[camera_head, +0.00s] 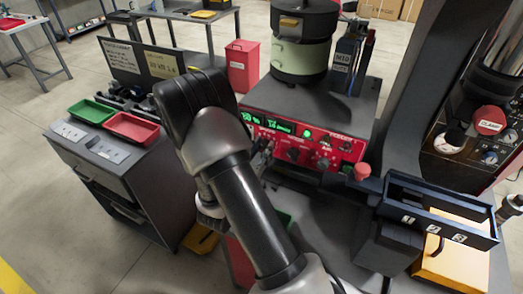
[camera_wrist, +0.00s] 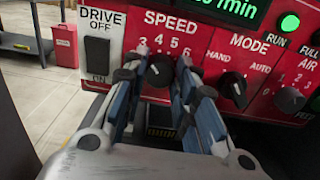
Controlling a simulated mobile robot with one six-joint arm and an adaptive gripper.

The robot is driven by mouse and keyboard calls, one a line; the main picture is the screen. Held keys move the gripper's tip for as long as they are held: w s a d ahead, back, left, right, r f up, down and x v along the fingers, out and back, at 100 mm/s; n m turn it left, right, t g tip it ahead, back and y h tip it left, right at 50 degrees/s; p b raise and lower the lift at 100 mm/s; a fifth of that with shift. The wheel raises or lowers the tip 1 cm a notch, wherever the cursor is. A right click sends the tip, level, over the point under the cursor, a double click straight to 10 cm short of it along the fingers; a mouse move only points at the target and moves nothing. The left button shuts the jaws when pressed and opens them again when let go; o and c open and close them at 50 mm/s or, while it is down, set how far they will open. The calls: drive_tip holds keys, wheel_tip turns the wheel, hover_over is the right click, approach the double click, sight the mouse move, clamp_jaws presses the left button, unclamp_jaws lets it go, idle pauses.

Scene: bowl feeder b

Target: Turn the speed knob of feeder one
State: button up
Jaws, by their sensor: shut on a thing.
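The speed knob (camera_wrist: 160,70) is black and sits under the white SPEED lettering on the red control panel (camera_wrist: 290,55) in the wrist view. My gripper (camera_wrist: 160,66) has its two fingers on either side of the knob, shut on it. The fingers hide the knob's sides and part of the number scale. In the head view the red panel (camera_head: 345,150) is on the front of the feeder's base, below the green and black bowl (camera_head: 300,62). There my own arm hides the speed knob, and my gripper (camera_head: 262,157) is partly covered.
Left of the speed knob is the DRIVE switch (camera_wrist: 97,50). Close on its right is the MODE knob (camera_wrist: 233,90), then the AIR knob (camera_wrist: 290,99). A dark cabinet with green (camera_head: 91,111) and red trays (camera_head: 132,128) stands left. A dark chute (camera_head: 440,212) juts out at right.

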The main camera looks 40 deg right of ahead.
drive_tip(key=o, duration=1.1)
drive_tip(key=shift+a, duration=0.1)
drive_tip(key=v, duration=1.2)
drive_tip(key=shift+s, duration=0.1)
